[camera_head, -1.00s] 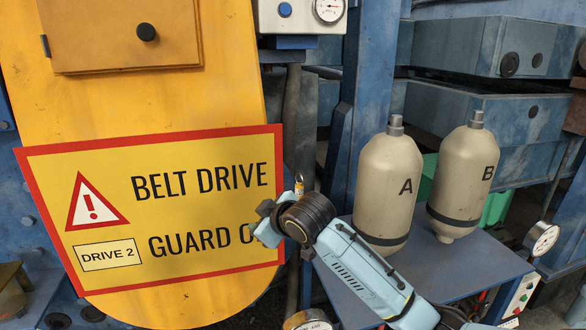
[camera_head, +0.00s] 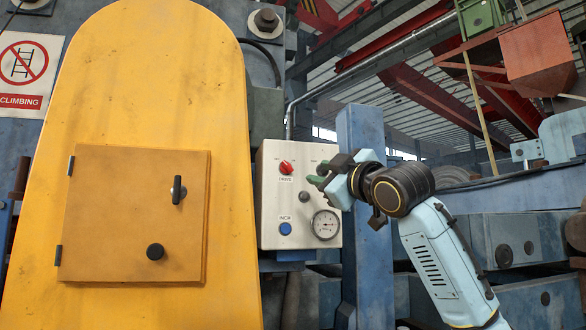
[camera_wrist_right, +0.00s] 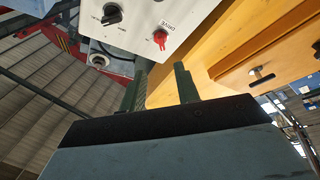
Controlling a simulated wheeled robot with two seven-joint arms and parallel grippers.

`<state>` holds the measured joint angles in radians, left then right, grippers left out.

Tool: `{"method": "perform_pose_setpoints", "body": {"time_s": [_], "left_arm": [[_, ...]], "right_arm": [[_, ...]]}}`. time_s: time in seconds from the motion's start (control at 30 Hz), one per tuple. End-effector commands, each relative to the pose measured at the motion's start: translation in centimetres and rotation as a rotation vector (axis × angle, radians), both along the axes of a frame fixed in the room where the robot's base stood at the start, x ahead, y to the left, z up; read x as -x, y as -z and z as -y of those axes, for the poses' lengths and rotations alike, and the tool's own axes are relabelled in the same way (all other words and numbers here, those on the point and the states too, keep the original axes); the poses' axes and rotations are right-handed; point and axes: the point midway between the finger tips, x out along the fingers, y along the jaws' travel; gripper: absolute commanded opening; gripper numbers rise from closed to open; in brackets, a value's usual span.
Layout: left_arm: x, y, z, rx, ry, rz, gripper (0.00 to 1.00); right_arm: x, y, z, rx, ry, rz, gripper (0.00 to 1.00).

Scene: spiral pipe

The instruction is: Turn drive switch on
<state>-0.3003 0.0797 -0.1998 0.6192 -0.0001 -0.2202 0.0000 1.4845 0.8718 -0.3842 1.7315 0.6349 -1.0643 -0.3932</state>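The drive switch (camera_head: 286,167) is a red knob labelled DRIVE at the upper left of a white control box (camera_head: 270,205). In the right wrist view the red drive switch (camera_wrist_right: 160,39) lies ahead of the fingertips, on the white panel (camera_wrist_right: 145,12). My right gripper (camera_head: 317,181) is in front of the box's right side, to the right of the switch and apart from it. In the right wrist view my right gripper (camera_wrist_right: 158,78) has its two dark fingers spread, with nothing between them. The switch's exact angle is too small to tell. My left gripper is not in view.
A black knob (camera_wrist_right: 112,14) is beside the drive switch. A blue INCH button (camera_head: 285,228) and a gauge (camera_head: 325,224) sit lower on the box. A yellow guard (camera_head: 150,60) with a hatch (camera_head: 110,215) stands left. A blue post (camera_head: 362,270) rises behind my right arm.

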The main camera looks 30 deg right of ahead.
Motion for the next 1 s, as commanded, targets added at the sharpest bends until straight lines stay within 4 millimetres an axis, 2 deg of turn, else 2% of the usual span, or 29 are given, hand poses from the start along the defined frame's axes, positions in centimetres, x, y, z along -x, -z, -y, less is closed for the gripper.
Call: {"method": "perform_pose_setpoints", "body": {"time_s": [0.3,0.5,0.7,1.0], "left_arm": [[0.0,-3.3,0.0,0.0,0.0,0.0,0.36],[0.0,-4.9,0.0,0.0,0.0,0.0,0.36],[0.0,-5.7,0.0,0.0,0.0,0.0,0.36],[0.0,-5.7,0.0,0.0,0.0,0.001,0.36]], "right_arm": [[-6.4,-2.1,0.0,-0.003,-0.001,-0.005,0.32],[-9.7,-3.0,0.1,-0.001,0.0,-0.003,0.32],[-11.4,-3.3,0.1,-0.001,-0.001,-0.002,0.32],[-11.8,-3.2,0.2,0.0,0.0,-0.001,0.32]]}}
